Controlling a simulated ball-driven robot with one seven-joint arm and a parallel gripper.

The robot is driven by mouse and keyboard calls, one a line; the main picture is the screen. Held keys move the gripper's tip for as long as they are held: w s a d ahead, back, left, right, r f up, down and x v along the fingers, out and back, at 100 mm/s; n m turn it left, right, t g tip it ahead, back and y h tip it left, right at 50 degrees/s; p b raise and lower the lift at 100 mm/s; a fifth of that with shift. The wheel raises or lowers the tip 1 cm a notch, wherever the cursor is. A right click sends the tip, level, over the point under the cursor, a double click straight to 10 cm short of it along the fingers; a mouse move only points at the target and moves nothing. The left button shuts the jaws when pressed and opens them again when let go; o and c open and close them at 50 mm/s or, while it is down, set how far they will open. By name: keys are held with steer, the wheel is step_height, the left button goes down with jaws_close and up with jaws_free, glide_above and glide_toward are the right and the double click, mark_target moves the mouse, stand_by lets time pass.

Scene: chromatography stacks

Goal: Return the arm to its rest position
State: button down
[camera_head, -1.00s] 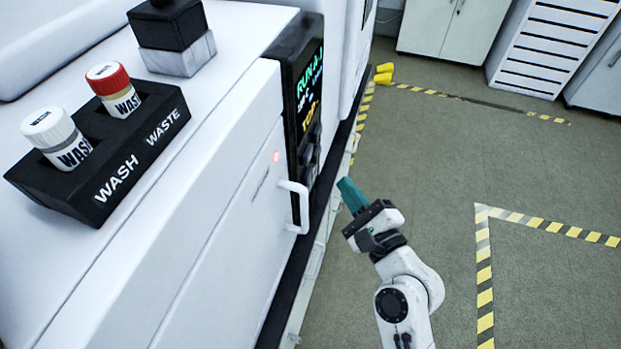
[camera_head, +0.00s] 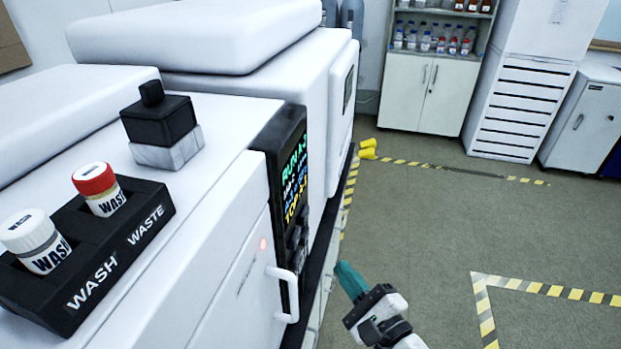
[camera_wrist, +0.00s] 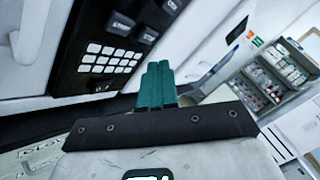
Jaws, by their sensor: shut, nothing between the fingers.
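My gripper (camera_head: 349,278) shows at the bottom middle of the head view, in front of the white machine and to the right of its door handle (camera_head: 286,294). A gap of floor shows between them in the picture. In the wrist view its two teal fingers (camera_wrist: 157,84) are together, with nothing between them. Only the wrist end of my arm shows in the head view; the rest is below the frame.
A white machine with a display panel (camera_head: 293,187) fills the left. A black rack (camera_head: 142,216) on it holds WASH and WASTE bottles. Yellow objects (camera_head: 367,149) lie on the floor by the machine. Open floor (camera_head: 425,220) with striped tape lies to the right; cabinets (camera_head: 428,92) stand behind.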

steer(key=s+d+f+n+g+h, duration=0.4)
steer(key=s+d+f+n+g, duration=0.3)
steer(key=s+d+f+n, duration=0.45)
steer(key=s+d+f+n+g+h, duration=0.3)
steer(key=s+d+n+g, duration=0.1)
steer(key=s, duration=0.5)
steer(key=s+d+f+n+g+h, duration=0.2)
steer(key=s+d+n+g+h, duration=0.1)
steer(key=s+d, duration=0.4)
steer(key=shift+s+d+f+n+g, duration=0.3)
steer(key=shift+s+f+n+g, duration=0.1)
steer(key=shift+s, duration=0.85)
